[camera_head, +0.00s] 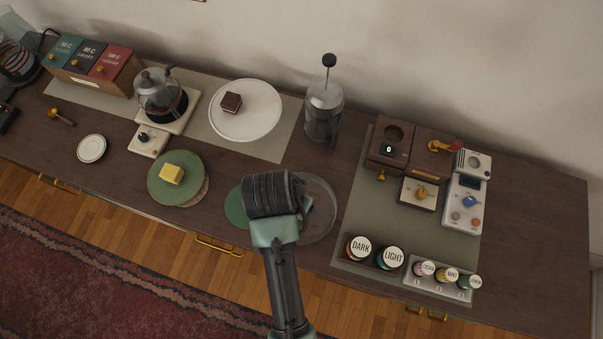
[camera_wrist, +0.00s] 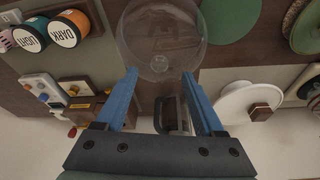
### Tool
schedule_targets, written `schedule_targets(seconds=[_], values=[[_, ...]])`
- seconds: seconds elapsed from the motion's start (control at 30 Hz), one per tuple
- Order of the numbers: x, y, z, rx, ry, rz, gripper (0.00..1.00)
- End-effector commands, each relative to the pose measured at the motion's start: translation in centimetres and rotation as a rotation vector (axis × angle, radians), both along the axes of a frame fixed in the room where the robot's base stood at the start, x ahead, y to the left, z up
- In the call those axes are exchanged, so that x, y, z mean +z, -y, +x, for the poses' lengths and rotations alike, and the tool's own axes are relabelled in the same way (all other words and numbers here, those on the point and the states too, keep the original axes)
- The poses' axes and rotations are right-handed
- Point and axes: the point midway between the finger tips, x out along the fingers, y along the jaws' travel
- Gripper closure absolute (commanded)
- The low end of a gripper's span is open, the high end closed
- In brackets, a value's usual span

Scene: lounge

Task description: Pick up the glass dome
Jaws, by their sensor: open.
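The glass dome (camera_head: 322,212) is clear and stands near the front edge of the wooden counter, partly hidden behind my gripper in the head view. In the wrist view the dome (camera_wrist: 162,30) shows at the top middle, with a small round knob facing the camera. My gripper (camera_wrist: 159,74) is open, its two blue fingers apart, one to each side of the knob in the picture. Nothing shows held between them. In the head view my gripper (camera_head: 305,205) covers the dome's left part; I cannot tell whether it touches the glass.
A green disc (camera_head: 235,207) lies left of the dome. A French press (camera_head: 323,112) stands behind it. A white plate (camera_head: 262,128) holds a brown cake, and a green plate (camera_head: 189,191) holds a yellow block. DARK (camera_head: 358,249) and LIGHT (camera_head: 389,258) jars stand to the right.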

Motion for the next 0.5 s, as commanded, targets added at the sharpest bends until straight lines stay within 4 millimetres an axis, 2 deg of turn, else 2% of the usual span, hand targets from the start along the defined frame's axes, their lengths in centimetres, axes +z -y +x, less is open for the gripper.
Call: schedule_targets(seconds=[0.17, 0.5], values=[[-1.0, 0.2, 0.3, 0.0, -0.002, 0.0, 0.3], [-4.7, 0.9, 1.4, 0.0, 0.0, 0.001, 0.3]])
